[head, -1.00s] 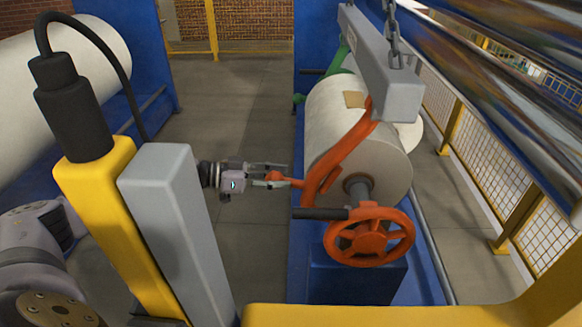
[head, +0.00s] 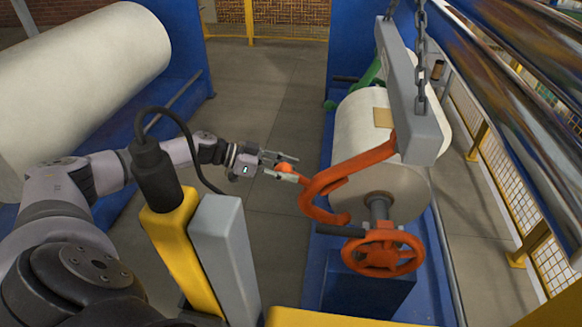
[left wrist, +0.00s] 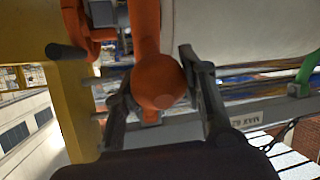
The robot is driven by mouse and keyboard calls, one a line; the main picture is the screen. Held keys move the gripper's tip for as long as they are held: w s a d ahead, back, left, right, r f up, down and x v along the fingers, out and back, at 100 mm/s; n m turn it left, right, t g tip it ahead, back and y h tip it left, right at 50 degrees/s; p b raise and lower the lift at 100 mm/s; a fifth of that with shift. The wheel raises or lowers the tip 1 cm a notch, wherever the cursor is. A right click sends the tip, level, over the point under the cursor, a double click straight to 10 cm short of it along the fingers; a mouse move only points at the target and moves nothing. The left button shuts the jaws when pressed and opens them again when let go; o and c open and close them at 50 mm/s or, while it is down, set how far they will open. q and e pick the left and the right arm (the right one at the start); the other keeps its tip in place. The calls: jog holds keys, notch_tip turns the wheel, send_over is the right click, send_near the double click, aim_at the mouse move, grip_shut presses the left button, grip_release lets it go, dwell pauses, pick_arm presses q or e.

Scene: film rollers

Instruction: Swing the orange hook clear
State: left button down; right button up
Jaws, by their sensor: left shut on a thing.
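My left gripper (head: 286,168) is shut on the orange ball at the hook's left tip. The left wrist view shows the ball (left wrist: 159,82) between the two fingers, with the hook's arm rising behind it. My right gripper is not in view.
An orange handwheel (head: 384,252) stands below the shaft on a blue base. A chain (head: 421,60) holds the beam from above. A yellow and grey post (head: 228,255) stands before my left arm. The floor left of the roll is clear.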

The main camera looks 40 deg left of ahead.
pick_arm(q)
jog(key=shift+w+a+r, duration=0.35)
jog(key=shift+a+r, duration=0.05)
jog(key=shift+r, duration=0.2)
jog(key=c, duration=1.3)
grip_release()
jog(key=shift+o, duration=1.3)
jog(key=shift+s+f, duration=0.15)
jog(key=shift+f, duration=0.05)
jog(key=shift+o, duration=0.2)
jog(key=shift+s+a+f, duration=0.1)
jog(key=shift+f, duration=0.05)
jog(key=shift+s, duration=0.1)
jog(key=shift+s+a, duration=0.1)
jog(key=v, duration=1.1)
jog(key=shift+a, duration=0.25)
